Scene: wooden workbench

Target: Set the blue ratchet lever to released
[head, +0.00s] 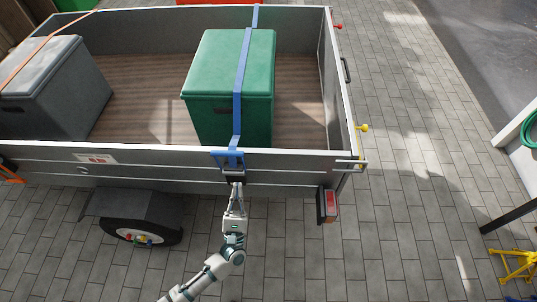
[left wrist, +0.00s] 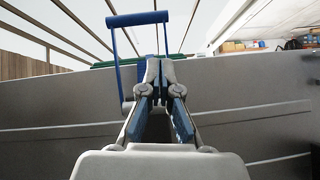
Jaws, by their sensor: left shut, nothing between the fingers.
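The blue ratchet lever (head: 229,155) is on the grey trailer's near side wall, at the lower end of a blue strap (head: 239,88). In the left wrist view the lever (left wrist: 137,19) is a blue bar on two thin side arms, standing up above the fingers. My left gripper (head: 236,186) is shut and empty, just below the ratchet in the head view. In the left wrist view its fingertips (left wrist: 160,70) meet beside the lever's lower part. I cannot tell whether they touch it. The ratchet body is partly hidden by the fingers. My right gripper is not in view.
The blue strap runs over a green box (head: 225,62) in the trailer bed. A grey box (head: 55,95) under an orange strap stands at the left. A wheel (head: 140,232) and a red tail light (head: 330,206) flank my arm. Paving at the right is mostly clear.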

